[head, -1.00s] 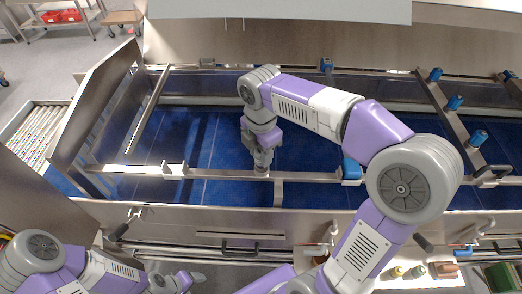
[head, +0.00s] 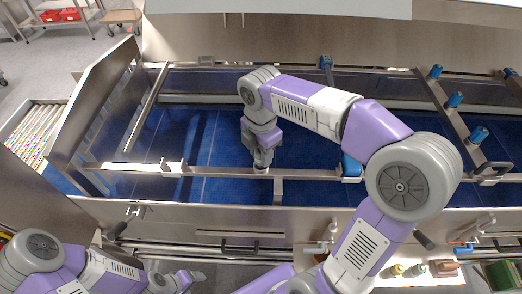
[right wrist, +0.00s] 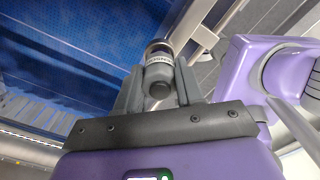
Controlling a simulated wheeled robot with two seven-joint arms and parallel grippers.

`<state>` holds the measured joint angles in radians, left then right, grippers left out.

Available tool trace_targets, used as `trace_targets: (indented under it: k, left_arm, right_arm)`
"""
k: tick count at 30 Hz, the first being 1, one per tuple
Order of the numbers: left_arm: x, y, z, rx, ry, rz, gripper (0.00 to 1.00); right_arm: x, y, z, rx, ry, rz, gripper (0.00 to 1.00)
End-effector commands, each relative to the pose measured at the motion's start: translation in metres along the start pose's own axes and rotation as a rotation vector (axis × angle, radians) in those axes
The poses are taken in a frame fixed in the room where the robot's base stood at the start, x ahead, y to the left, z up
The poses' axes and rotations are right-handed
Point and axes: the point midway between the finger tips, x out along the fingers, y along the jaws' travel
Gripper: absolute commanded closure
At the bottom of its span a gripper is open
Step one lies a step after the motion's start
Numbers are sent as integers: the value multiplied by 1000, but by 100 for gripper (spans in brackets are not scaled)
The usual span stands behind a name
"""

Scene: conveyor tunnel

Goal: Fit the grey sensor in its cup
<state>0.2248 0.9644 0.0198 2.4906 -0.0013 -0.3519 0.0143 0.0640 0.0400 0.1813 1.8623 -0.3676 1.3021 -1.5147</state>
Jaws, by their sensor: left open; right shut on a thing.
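My right gripper (head: 261,165) is over the near steel rail, pointing down. In the right wrist view its two fingers (right wrist: 158,88) are shut on the grey sensor (right wrist: 158,70), a short cylinder with a printed band and a dark round end. The sensor's far end meets a round, bright-rimmed opening (right wrist: 158,45) at the rail, which looks like the cup. I cannot tell how deep the sensor sits in it. In the head view the sensor and cup are mostly hidden by the gripper. My left gripper (head: 181,279) is open and empty at the bottom, outside the tunnel.
The steel rail (head: 225,171) runs across the blue belt (head: 205,135), with a white bracket (head: 174,168) to the left and a blue clamp (head: 351,167) to the right. The tunnel's front wall (head: 235,218) stands between my left arm and the belt. Several blue knobs sit at right.

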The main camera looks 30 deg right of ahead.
Motion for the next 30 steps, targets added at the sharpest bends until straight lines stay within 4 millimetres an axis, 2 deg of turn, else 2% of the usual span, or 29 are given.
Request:
trace_targets:
  k: [24, 25, 30]
  left_arm:
    - [9, -3, 0, 0, 0, 0, 33]
    - [9, -3, 0, 0, 0, 0, 33]
    - [9, -3, 0, 0, 0, 0, 33]
  right_arm:
    - [13, 0, 0, 0, 0, 0, 100]
    - [13, 0, 0, 0, 0, 0, 60]
    - [13, 0, 0, 0, 0, 0, 34]
